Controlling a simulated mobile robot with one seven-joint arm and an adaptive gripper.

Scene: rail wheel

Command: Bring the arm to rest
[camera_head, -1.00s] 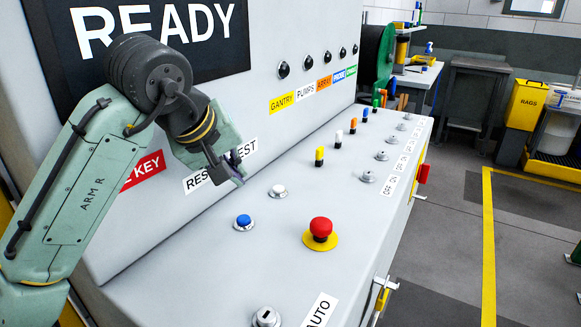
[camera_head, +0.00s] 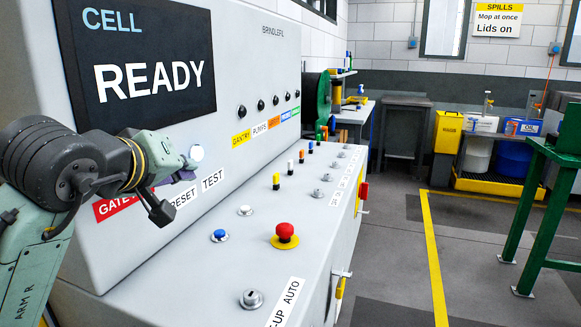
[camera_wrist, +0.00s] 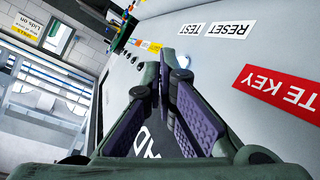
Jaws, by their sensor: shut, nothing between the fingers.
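My arm enters from the left in the head view, its forearm marked "ARM R". My gripper (camera_head: 172,192) is in the air in front of the grey console's upright face, by the "RESET" and "TEST" labels. It is shut and empty. In the wrist view the dark fingers with purple pads (camera_wrist: 174,68) point toward the panel and hold nothing. A white glowing lamp (camera_head: 196,153) shows on the panel just beyond the gripper. The arm hides part of the red key label (camera_head: 114,207).
The console's sloping deck below has a red mushroom button (camera_head: 285,233), a blue button (camera_head: 220,236), a white button (camera_head: 245,210), a key switch (camera_head: 251,299) and several coloured toggles. A green frame (camera_head: 540,190) stands at the right. The floor between is clear.

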